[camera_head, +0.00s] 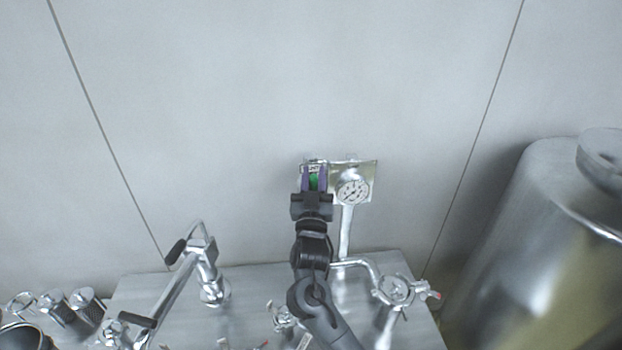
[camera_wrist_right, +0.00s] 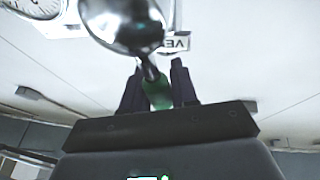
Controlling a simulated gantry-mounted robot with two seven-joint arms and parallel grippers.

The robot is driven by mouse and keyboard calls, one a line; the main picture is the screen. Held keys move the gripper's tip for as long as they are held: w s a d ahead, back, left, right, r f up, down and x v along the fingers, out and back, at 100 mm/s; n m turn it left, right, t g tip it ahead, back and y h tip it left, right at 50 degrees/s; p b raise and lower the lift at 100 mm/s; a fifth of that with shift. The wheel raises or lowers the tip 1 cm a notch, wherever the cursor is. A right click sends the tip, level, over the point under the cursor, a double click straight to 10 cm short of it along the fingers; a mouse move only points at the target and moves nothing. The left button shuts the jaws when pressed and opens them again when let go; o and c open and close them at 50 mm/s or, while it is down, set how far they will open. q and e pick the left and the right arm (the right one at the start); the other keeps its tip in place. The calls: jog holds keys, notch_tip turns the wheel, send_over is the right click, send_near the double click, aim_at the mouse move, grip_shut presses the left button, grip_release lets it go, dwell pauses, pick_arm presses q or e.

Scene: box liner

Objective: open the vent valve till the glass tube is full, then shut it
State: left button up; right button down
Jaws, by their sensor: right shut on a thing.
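The vent valve's green handle (camera_head: 314,182) is at the small metal plate (camera_head: 368,170) on the wall. In the right wrist view the handle (camera_wrist_right: 158,95) joins a shiny round metal valve body (camera_wrist_right: 122,22) by a short stem. A label (camera_wrist_right: 176,42) starting "VE" is partly hidden behind it. My right gripper (camera_head: 313,177) is shut on the green handle, its two fingers on either side of it in the wrist view (camera_wrist_right: 158,88). I cannot make out the glass tube or its level. My left gripper is not in view.
A round dial gauge (camera_head: 352,188) sits just right of my right gripper, above a vertical pipe (camera_head: 345,235). Another round fitting (camera_head: 396,290) with a red-tipped handle is lower right. Metal pipework (camera_head: 205,255) stands at left. A large steel tank (camera_head: 540,230) fills the right side.

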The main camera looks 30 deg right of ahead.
dwell(0.3)
jog(key=c, duration=1)
grip_release()
jog(key=b+v, duration=0.2)
jog(key=v, duration=0.8)
jog(key=shift+s+a, duration=0.15)
jog(key=shift+s, duration=0.2)
